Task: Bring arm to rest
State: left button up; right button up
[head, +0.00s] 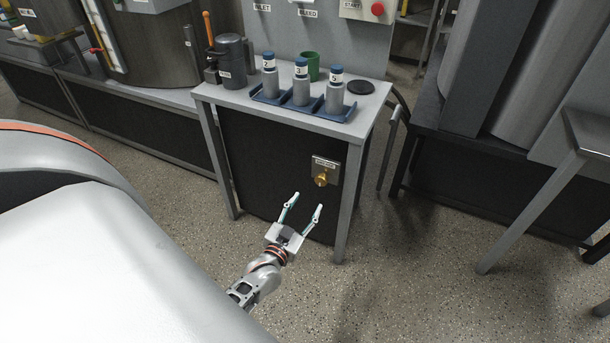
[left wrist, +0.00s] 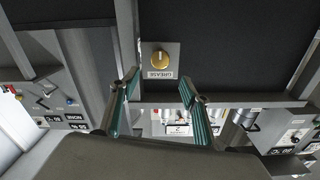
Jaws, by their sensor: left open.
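My left gripper (head: 302,213) is open and empty. It is in front of the small table's dark front panel, below and a little left of a brass knob (head: 320,181) on a metal plate. In the left wrist view the two green-padded fingers (left wrist: 155,100) stand apart with nothing between them. The knob (left wrist: 160,60), on a plate that reads GREASE, shows beyond the fingertips in that view and is apart from them. My left forearm comes up from the bottom of the head view. My right gripper is not in view.
The small table (head: 225,96) carries a blue tray (head: 270,98) with three grey bottles, a green cup (head: 311,64), a dark canister (head: 232,62) and a black disc (head: 360,87). A red button (head: 377,9) is on the panel behind. Speckled floor (head: 400,270) is clear at right.

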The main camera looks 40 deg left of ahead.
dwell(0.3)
pick_arm(q)
jog(key=s+d+r+m+g+h+p, duration=0.2)
jog(key=s+d+m+g+h+p, duration=0.2)
jog(key=s+d, duration=1.6)
jog(key=s+g+h+p, duration=0.3)
jog(key=shift+s+r+m, duration=0.2)
jog(key=shift+m, duration=0.1)
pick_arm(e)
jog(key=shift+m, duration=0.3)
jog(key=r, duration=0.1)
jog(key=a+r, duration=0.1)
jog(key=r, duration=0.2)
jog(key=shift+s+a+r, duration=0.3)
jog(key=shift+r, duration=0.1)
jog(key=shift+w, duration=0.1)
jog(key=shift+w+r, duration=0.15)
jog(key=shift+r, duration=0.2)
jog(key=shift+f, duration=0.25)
